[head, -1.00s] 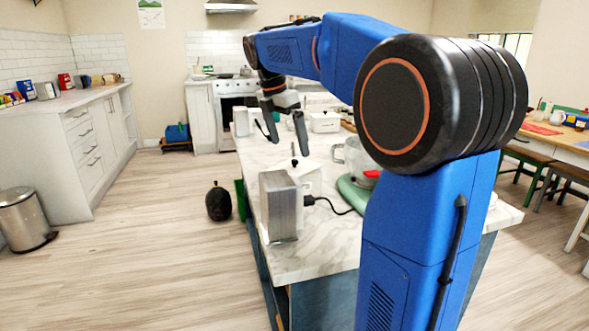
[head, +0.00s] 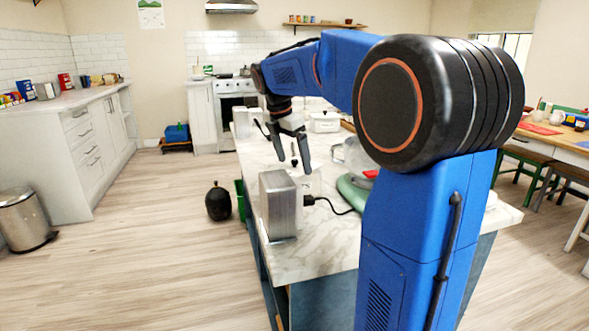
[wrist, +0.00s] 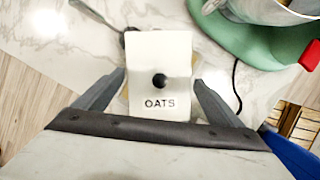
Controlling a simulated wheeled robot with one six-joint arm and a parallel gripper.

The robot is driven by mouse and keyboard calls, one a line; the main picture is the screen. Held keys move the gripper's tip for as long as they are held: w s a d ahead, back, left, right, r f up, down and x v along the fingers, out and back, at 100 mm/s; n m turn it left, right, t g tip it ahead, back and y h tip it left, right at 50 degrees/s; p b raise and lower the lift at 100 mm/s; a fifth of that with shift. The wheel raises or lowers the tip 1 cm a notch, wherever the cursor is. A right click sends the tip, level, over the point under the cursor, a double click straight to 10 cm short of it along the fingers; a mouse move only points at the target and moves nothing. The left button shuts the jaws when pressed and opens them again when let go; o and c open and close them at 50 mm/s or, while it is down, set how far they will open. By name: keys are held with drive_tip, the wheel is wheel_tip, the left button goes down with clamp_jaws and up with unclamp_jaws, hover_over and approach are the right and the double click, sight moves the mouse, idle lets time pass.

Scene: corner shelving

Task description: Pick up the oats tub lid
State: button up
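The oats tub lid (wrist: 160,50) is a white rectangle marked "OATS" with a round black knob (wrist: 159,81). In the wrist view it lies between my two fingers, with clear gaps at the tips. My gripper (wrist: 159,82) is open and empty. In the head view my gripper (head: 293,163) points down over the white tub (head: 312,182), with a finger on each side of the dark knob. The metal box in front hides part of the tub. I cannot tell the exact height of the fingertips above the lid.
A green-based mixer (wrist: 250,40) stands just right. White canisters (head: 325,122) stand farther back. The counter's front is clear.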

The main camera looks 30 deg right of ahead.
sight(293, 161)
drive_tip(key=c, duration=0.6)
drive_tip(key=shift+o, duration=0.2)
wheel_tip(293, 161, up, 9)
drive_tip(key=shift+r, duration=0.1)
drive_tip(key=shift+f, duration=4.3)
